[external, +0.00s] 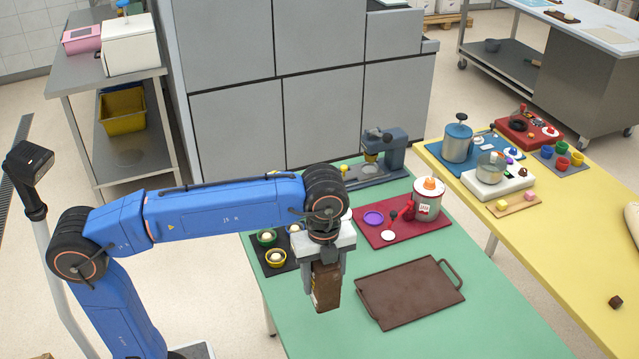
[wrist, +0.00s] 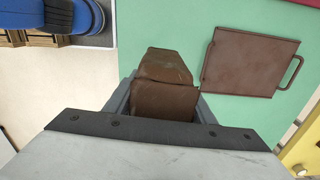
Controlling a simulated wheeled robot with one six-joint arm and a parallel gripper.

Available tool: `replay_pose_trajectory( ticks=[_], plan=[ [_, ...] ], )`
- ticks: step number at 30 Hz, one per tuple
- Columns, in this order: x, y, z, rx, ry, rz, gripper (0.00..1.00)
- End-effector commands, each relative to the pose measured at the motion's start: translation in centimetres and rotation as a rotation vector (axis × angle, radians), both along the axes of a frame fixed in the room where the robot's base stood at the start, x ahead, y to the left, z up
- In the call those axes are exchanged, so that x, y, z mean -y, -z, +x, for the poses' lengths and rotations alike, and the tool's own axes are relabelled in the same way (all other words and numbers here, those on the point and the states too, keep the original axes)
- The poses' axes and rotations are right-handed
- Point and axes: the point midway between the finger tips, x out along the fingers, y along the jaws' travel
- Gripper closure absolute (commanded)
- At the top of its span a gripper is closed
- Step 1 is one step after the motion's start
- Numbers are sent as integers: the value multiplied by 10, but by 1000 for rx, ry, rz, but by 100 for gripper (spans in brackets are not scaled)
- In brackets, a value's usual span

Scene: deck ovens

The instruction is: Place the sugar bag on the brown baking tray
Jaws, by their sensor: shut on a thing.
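The sugar bag (external: 326,287) is a dark brown block-shaped bag. My gripper (external: 323,262) is shut on it and holds it upright, fingers pointing down, near the left edge of the green table. In the wrist view the bag (wrist: 165,85) sits between my fingers (wrist: 163,105), its lower part hidden by the gripper body. The brown baking tray (external: 410,292) lies flat and empty on the green table, to the right of the bag. It also shows at the upper right of the wrist view (wrist: 250,60), apart from the bag.
Behind the tray, a red mat (external: 388,239) carries a white canister (external: 428,199) and small items. A dark mat (external: 271,262) with small bowls lies left of the bag. The green table (external: 470,325) is clear around the tray. A yellow table (external: 560,240) stands to the right.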

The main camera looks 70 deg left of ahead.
Motion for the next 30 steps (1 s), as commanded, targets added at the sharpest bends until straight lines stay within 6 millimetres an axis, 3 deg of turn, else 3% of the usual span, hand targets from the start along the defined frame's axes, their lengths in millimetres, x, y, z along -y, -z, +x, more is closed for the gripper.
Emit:
replay_pose_trajectory(
  ticks=[5, 21, 30],
  plan=[
    [2, -7, 32, 0, -9, 0, 100],
    [3, -14, 160, 2, -41, -1, 100],
    [0, -9, 209, 3, -53, -1, 100]
  ],
)
